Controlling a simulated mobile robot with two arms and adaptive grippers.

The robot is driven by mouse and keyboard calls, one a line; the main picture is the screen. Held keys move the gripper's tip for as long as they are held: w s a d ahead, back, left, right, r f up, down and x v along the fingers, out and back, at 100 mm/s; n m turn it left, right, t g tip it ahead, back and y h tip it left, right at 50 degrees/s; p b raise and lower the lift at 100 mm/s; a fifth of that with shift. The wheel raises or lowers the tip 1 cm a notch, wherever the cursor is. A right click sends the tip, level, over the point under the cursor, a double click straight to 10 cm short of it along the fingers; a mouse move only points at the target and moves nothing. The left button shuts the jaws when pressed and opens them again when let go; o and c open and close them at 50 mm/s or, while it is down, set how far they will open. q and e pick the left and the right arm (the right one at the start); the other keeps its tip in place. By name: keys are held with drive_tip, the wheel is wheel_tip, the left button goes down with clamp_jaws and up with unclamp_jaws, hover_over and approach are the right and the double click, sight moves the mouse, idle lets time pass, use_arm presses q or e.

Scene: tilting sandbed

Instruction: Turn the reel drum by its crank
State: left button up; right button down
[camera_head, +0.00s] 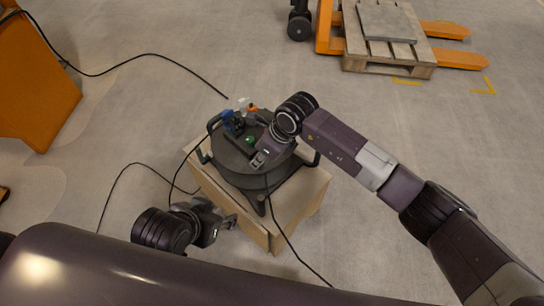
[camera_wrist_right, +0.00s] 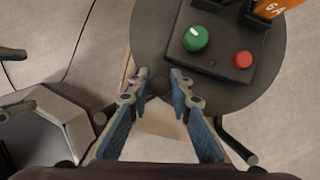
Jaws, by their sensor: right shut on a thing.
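The reel drum (camera_head: 232,165) is a dark, flat, round drum with black tube handles, standing on a wooden box. My right gripper (camera_head: 258,161) reaches over it from the right. In the right wrist view, the fingertips of my right gripper (camera_wrist_right: 159,82) close around a small dark round knob (camera_wrist_right: 158,85) near the drum's rim, apparently the crank knob. The rest of the crank is hidden. My left gripper (camera_head: 228,219) is low at the left of the box, apart from the drum; its finger opening is unclear.
The drum's top carries a panel with a green knob (camera_wrist_right: 195,38) and a red button (camera_wrist_right: 243,59), plus blue plugs (camera_head: 231,120). The wooden box (camera_head: 262,229) stands beneath. Black cables trail over the floor. An orange pallet truck (camera_head: 327,27) with a pallet stands far back.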

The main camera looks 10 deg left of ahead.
idle(0.4)
drive_tip(key=c, duration=1.7)
unclamp_jaws()
drive_tip(key=shift+c, duration=0.2)
drive_tip(key=v, duration=1.2)
drive_tip(key=shift+s+a, duration=0.1)
drive_tip(key=shift+a, duration=0.05)
